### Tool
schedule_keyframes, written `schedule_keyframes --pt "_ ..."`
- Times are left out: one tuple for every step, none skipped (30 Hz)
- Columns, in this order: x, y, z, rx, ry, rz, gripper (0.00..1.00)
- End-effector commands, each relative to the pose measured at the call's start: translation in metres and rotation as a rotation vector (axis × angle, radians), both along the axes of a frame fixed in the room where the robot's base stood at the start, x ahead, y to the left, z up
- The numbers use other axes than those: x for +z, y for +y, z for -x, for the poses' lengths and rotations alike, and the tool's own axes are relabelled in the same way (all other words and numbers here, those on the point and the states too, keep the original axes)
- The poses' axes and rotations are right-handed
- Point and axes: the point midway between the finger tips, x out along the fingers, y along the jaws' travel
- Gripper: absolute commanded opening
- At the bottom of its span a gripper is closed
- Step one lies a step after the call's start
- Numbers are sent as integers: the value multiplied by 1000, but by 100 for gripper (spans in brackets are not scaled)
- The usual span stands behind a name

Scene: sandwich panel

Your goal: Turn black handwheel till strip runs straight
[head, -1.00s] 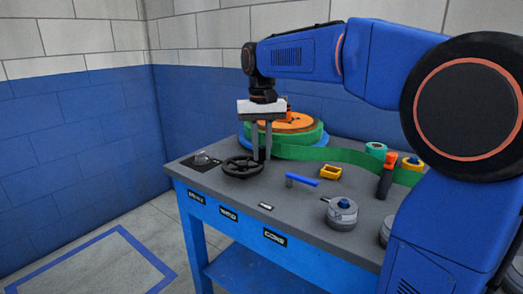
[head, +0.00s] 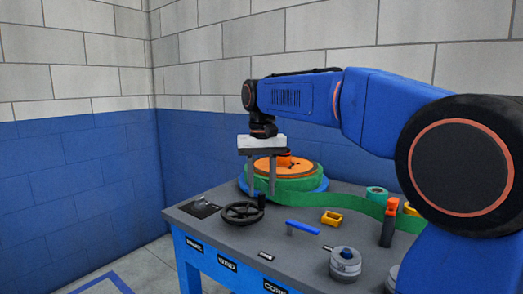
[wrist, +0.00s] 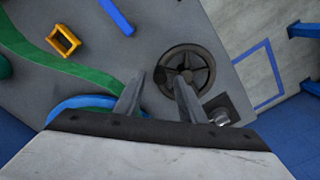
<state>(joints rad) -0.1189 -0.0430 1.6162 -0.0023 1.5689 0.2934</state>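The black handwheel (head: 243,213) lies flat near the table's left front corner, with its upright handle (head: 261,201) on the rim's right side. The green strip (head: 345,202) leaves the orange-topped reel (head: 283,168) and runs right across the table in a bend. In the wrist view the strip (wrist: 55,62) also curves.
A blue lever (head: 302,227), a yellow frame (head: 331,218), a grey round pot (head: 345,263) and an orange-and-black tool (head: 389,222) stand right of the wheel. A small silver knob on a dark plate (head: 203,208) is at its left. The grey tabletop between them is free.

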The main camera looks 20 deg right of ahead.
Motion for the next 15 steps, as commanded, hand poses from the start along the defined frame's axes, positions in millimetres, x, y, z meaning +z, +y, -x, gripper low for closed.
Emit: schedule_keyframes --pt "11 0 -1 0 -2 -1 36" --pt "17 0 -1 0 -3 0 36" --pt "25 0 -1 0 -2 -1 36" --pt "31 0 -1 0 -2 -1 36" --pt "37 0 -1 0 -3 0 36" --pt "45 0 -1 0 -2 -1 36" --pt "51 0 -1 0 -3 0 36" --pt "57 0 -1 0 -2 0 36" --pt "65 0 -1 0 -3 0 36" --pt "71 0 -1 0 -2 -1 36" --pt "77 0 -1 0 -3 0 36" --pt "85 0 -1 0 -3 0 36" --pt "91 0 -1 0 -3 0 36" --pt "96 0 -1 0 -3 0 36" --pt "103 0 -1 0 -2 0 36"
